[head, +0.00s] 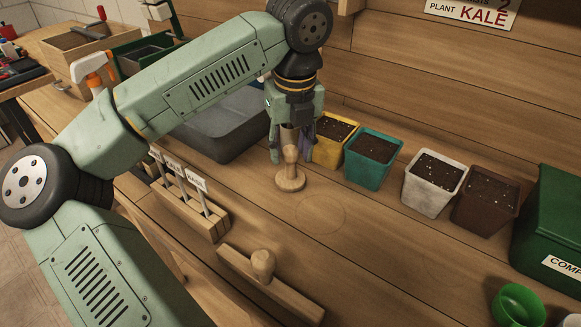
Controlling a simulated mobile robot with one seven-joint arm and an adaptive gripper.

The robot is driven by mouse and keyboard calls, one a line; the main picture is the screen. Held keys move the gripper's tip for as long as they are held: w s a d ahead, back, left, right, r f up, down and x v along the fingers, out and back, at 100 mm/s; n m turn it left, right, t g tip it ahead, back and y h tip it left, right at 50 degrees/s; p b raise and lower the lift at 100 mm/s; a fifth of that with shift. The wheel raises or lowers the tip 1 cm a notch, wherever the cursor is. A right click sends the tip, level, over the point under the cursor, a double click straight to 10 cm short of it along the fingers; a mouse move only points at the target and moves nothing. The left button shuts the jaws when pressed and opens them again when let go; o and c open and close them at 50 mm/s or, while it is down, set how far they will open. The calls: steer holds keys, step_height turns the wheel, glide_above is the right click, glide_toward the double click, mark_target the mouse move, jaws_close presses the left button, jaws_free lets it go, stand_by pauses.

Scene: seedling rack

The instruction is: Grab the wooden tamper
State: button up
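The wooden tamper (290,184) has a round flat base and an upright handle. It is in the middle of the workbench in the head view. My gripper (291,154) points down over it, with one finger to the left of the handle and one to the right. The upper handle is between the fingers and partly hidden. I cannot tell whether the fingers touch the handle, or whether the base rests on the bench.
A yellow pot (327,153) is close to the right of my gripper, followed by teal (369,175), white (427,196) and brown (480,214) pots. A grey tub (215,140) is behind left. A label holder (200,222) and a knobbed wooden block (290,297) are in front. A faint circle marks the bare bench.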

mark_target(290, 164)
steer(key=shift+w+f+p, duration=0.15)
steer(key=shift+f+p, duration=0.2)
steer(key=shift+f, duration=0.85)
steer(key=shift+w+f+p, duration=0.15)
steer(key=shift+f+p, duration=0.2)
steer(key=shift+f, duration=0.8)
steer(key=shift+c, duration=0.5)
jaws_close()
